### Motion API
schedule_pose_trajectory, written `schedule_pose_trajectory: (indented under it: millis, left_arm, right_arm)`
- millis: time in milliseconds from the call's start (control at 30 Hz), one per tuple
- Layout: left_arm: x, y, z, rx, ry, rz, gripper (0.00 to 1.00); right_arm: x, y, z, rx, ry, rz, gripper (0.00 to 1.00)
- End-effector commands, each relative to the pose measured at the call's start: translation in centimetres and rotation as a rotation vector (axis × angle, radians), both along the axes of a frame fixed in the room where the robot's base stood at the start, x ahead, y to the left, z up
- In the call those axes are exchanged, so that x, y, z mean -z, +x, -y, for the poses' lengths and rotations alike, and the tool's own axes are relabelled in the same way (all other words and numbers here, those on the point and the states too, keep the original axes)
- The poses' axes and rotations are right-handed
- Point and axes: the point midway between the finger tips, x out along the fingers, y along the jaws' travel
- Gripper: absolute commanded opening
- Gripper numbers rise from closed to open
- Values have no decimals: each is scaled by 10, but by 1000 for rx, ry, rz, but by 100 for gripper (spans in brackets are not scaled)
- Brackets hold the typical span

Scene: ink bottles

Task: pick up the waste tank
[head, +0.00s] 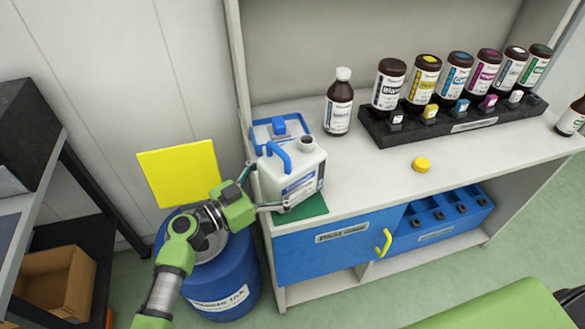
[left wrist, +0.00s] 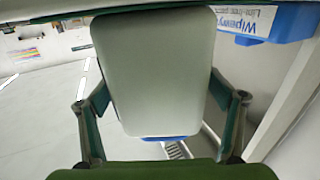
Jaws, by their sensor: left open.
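The waste tank (head: 287,180) is a white jug with a blue handle and a pale cap, upright on a green mat (head: 308,210) at the left end of the white counter. My left gripper (head: 263,188) is at its left side, open, with one finger toward the far side and one toward the near side. In the left wrist view the tank's pale face (left wrist: 155,70) fills the middle between the two fingers (left wrist: 160,112). I cannot tell whether the fingers touch it. My right gripper is not in view.
A blue box (head: 270,130) stands close behind the tank, and a brown bottle (head: 338,107) to its right. A black rack (head: 455,126) holds several ink bottles. A yellow cap (head: 421,165) lies on the counter. A blue drum (head: 225,285) stands below my left arm.

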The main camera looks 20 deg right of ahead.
Motion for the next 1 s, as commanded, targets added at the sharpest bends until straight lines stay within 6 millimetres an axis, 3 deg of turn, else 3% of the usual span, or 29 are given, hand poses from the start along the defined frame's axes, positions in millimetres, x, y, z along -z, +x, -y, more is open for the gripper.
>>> schedule_pose_trajectory:
  millis: [333, 567, 1000]
  left_arm:
    - [1, 3, 9, 0, 1, 0, 85]
    - [1, 3, 8, 0, 1, 0, 28]
    - [-10, 4, 9, 0, -3, 4, 27]
  right_arm:
    - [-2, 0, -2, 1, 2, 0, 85]
    - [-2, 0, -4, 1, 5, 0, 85]
    - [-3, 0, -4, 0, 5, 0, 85]
